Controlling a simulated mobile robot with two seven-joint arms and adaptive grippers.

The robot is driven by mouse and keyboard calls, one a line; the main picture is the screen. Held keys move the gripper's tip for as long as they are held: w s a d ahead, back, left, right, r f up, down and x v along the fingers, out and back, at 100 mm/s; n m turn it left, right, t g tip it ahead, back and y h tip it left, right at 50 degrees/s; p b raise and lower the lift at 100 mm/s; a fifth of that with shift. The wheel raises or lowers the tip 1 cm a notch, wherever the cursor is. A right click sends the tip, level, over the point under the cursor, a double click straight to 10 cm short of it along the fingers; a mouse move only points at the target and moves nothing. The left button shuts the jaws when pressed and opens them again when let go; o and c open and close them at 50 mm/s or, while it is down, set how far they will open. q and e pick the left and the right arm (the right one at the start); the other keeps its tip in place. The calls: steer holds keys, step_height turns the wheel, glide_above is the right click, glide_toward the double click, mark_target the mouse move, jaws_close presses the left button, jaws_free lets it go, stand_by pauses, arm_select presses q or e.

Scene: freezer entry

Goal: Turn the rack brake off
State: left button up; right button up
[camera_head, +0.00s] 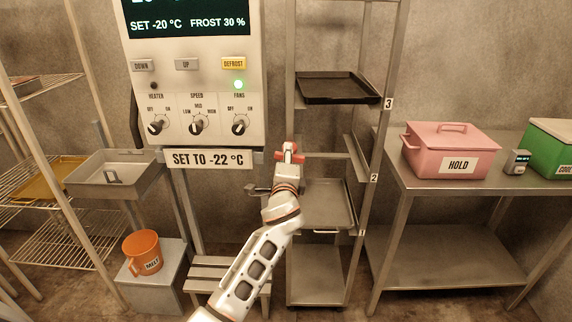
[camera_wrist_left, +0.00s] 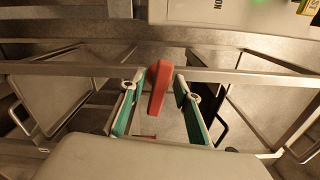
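The wheeled rack (camera_head: 371,150) stands in the middle of the head view, with shelf labels on its right post. A red brake lever (camera_head: 290,153) shows at its left side, just beyond my left wrist. In the left wrist view the red lever (camera_wrist_left: 158,88) stands between the two green-padded fingers of my left gripper (camera_wrist_left: 161,79). The fingers are open, with a visible gap on each side of the lever. In the head view my wrist hides most of the gripper and the lever's lower part. My right gripper is not in view.
A black tray (camera_head: 338,88) and a metal tray (camera_head: 329,204) sit in the rack. A control panel (camera_head: 195,80) hangs at upper left, above a slatted stool (camera_head: 226,273). A steel table (camera_head: 398,178) with a pink HOLD box (camera_head: 450,150) stands to the right.

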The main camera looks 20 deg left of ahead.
arm_select(q)
steer(key=v, duration=1.2)
steer(key=s+f+n+g+h, duration=0.25)
steer(key=s+f, duration=0.25)
steer(key=f, duration=0.9)
steer(key=s+f+n+g+h, duration=0.2)
steer(key=s+f+n, duration=0.3)
steer(key=s+f, duration=0.5)
steer(key=s+f+n+g+h, duration=0.2)
steer(key=s+f+n, duration=0.3)
steer(key=s+f, duration=0.6)
steer(key=s+h, duration=0.1)
steer(key=s, duration=0.4)
steer(key=shift+c, duration=0.4)
